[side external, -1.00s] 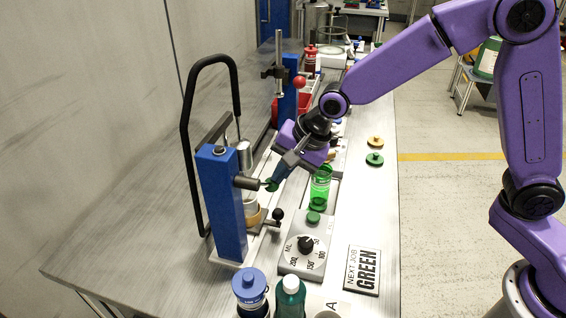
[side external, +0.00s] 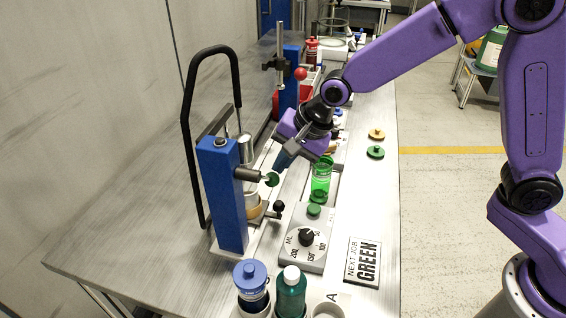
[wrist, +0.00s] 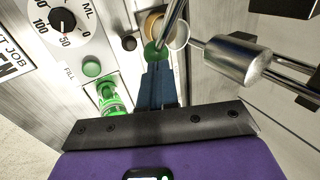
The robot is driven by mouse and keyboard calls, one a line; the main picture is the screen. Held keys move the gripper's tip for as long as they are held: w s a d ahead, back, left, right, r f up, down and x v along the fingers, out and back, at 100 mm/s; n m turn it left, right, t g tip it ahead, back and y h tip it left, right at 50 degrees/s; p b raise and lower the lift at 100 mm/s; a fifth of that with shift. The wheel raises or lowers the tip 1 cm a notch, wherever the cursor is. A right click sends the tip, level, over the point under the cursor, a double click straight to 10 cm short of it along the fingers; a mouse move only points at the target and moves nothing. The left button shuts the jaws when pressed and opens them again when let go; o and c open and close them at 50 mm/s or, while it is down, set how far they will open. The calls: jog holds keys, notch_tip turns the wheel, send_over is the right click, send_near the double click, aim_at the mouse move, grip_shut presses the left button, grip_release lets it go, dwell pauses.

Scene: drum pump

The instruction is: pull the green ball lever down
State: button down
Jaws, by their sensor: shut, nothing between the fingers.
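The green ball (side external: 272,179) sits at the end of a lever on the blue-columned pump (side external: 221,190). In the wrist view the green ball (wrist: 153,50) shows just beyond my fingertips, beside a metal rod. My gripper (side external: 280,166) is shut and empty, its blue fingers slanting down toward the ball from above and to the right. In the wrist view my gripper (wrist: 157,68) has its fingers together. I cannot tell whether the fingertips touch the ball.
A clear green container (side external: 321,182) stands to the right of my fingers. A dial box (side external: 303,252) and capped bottles (side external: 291,293) are nearer. A black hoop handle (side external: 187,140) rises behind the pump. A red ball lever (side external: 300,73) stands farther back.

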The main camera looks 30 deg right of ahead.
jog(key=w+d+v, duration=0.1)
jog(key=w+v, duration=0.1)
jog(key=v, duration=1.1)
jog(key=s+d+f+n+g+h, duration=0.1)
jog(key=s+d+f+n, duration=0.2)
jog(key=s+d+n, duration=0.2)
jog(key=s+d+f+n+g+h, duration=0.1)
jog(key=s+d+f+n, duration=0.2)
jog(key=s+d+n, duration=0.3)
jog(key=s+d+f+n+g+h, duration=0.1)
jog(key=s+d+n, duration=0.4)
jog(key=s+n, duration=0.5)
jog(key=s+f+g, duration=0.1)
jog(key=s+f, duration=0.1)
jog(key=s, duration=0.4)
jog(key=shift+d+n, duration=0.2)
jog(key=shift+n, duration=0.1)
